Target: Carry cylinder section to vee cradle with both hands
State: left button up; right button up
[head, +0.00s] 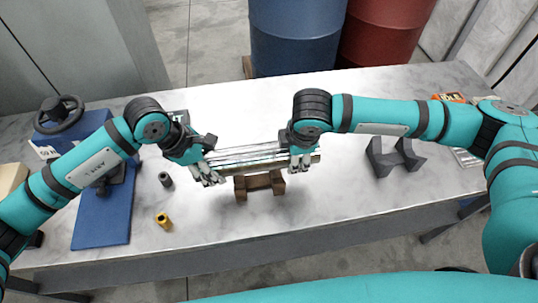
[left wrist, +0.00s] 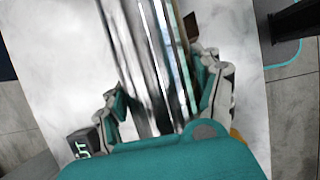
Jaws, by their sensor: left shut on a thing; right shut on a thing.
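The cylinder section (head: 252,156) is a shiny metal tube lying roughly level between my two grippers. My left gripper (head: 208,172) is shut on its left end, and my right gripper (head: 303,156) is shut on its right end. In the left wrist view the tube (left wrist: 155,60) runs between the fingers of my left gripper (left wrist: 162,105). A brown vee-shaped cradle (head: 259,186) stands just below the tube in the head view, partly hidden by it. A dark grey vee-shaped cradle (head: 396,158) stands empty to the right, under my right forearm. The tube's height above the table is hard to judge.
The marble-look table (head: 330,200) is clear at the front right. A dark grey cylinder (head: 165,179) and a brass piece (head: 163,221) stand at left, near a blue vise-like device (head: 105,205). Blue (head: 297,35) and red (head: 383,30) barrels stand behind the table.

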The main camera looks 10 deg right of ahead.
aim_at(395, 155)
jog(key=l, duration=2)
